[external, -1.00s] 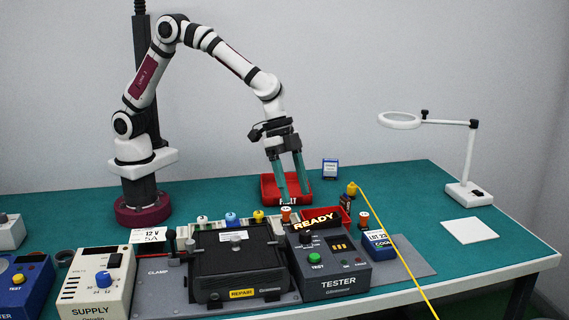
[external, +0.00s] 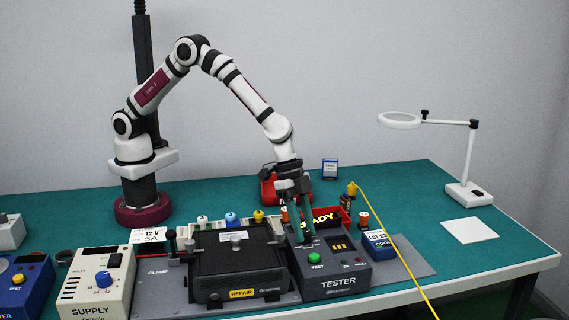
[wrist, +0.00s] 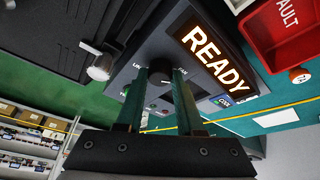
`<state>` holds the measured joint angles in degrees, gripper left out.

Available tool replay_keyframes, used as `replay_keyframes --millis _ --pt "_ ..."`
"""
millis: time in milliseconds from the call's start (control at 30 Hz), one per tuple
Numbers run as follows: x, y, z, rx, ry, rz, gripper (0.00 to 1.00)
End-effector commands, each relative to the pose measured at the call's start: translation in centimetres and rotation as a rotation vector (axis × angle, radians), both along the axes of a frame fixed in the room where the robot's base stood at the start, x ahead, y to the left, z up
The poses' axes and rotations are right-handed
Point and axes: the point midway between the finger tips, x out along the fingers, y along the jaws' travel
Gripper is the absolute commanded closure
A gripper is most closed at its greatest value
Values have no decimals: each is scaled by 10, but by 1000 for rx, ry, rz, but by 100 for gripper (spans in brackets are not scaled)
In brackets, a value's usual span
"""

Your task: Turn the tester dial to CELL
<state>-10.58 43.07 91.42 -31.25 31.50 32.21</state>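The dark grey tester (external: 338,283) stands at the front of the bench, with a green TEST button (external: 315,258) and a lit READY display (external: 325,218). In the wrist view, the black round dial (wrist: 160,76) shows between my fingertips, with small labels either side that I cannot read fully. The dial's setting is unclear.
A black REPAIR unit (external: 238,262) in the clamp fixture stands close on the left. A blue battery box (external: 378,243) sits to the right, beside a yellow cord (external: 400,255). A red bin (external: 268,190) is behind. The SUPPLY box (external: 92,285) stands far left.

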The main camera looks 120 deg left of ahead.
Motion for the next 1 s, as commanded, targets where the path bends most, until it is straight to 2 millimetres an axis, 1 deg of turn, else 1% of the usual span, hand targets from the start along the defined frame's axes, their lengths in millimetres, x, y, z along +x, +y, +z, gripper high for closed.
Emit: replay_keyframes --millis 33,100,133,367,567,1000 --pt "0 0 0 0 0 0 84" --pt "0 0 0 0 0 0 97" --pt "0 0 0 0 0 0 100" --pt "0 0 0 0 0 -5 100" --pt "0 1 1 -1 -1 -64 100" --pt "2 3 0 -1 0 -397 100"
